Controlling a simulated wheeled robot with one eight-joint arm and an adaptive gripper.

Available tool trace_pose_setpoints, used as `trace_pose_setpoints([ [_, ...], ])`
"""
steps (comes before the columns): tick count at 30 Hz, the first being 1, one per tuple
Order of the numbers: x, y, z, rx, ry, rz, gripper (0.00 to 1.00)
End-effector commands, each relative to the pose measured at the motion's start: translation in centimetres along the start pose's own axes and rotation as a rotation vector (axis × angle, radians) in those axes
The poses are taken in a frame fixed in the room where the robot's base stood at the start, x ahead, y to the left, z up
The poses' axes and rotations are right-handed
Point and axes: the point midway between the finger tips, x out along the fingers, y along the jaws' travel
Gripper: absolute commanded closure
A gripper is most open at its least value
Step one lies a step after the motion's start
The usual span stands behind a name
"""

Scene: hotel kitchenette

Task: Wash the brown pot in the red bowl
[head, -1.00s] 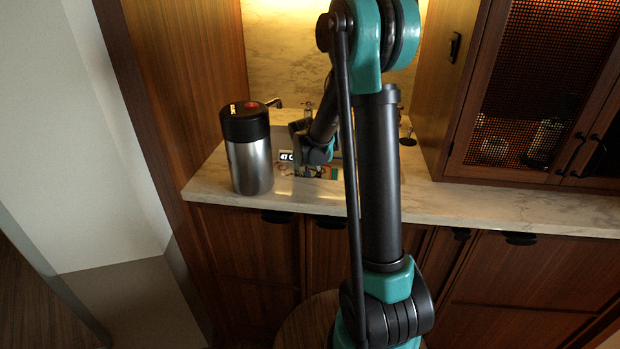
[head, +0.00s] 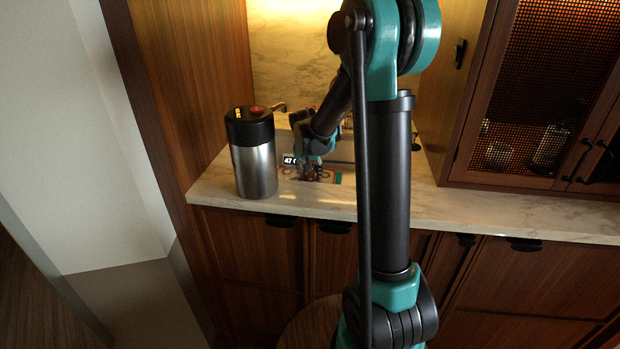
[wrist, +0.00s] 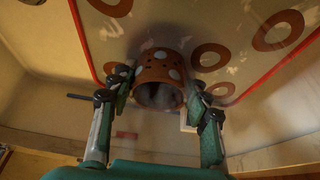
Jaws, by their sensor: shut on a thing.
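My gripper (wrist: 158,88) is shut on the brown pot (wrist: 158,71), a small round brown vessel with white spots. Its dark open mouth faces the wrist camera, and a finger presses on each side. In the wrist view, a pale surface with brown rings and a red border (wrist: 225,50) lies beyond the pot; I cannot tell whether it is the red bowl. In the head view, my gripper (head: 312,172) is low over the counter, right of the canister, by a small colourful patterned patch (head: 337,179). The pot is not clear there.
A tall steel canister (head: 254,155) with a black and red top stands close left of my gripper. A tap (head: 278,107) is behind it. A wooden cabinet with mesh doors (head: 530,90) stands on the right. The front right of the marble counter (head: 500,213) is clear.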

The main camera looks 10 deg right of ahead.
Motion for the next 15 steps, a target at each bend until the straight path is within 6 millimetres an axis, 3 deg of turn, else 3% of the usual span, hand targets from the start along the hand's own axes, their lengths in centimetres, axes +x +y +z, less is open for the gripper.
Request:
trace_pose_setpoints([
  [15, -4.0, 0.0, -1.6, 0.000, 0.000, 0.000, 0.90],
])
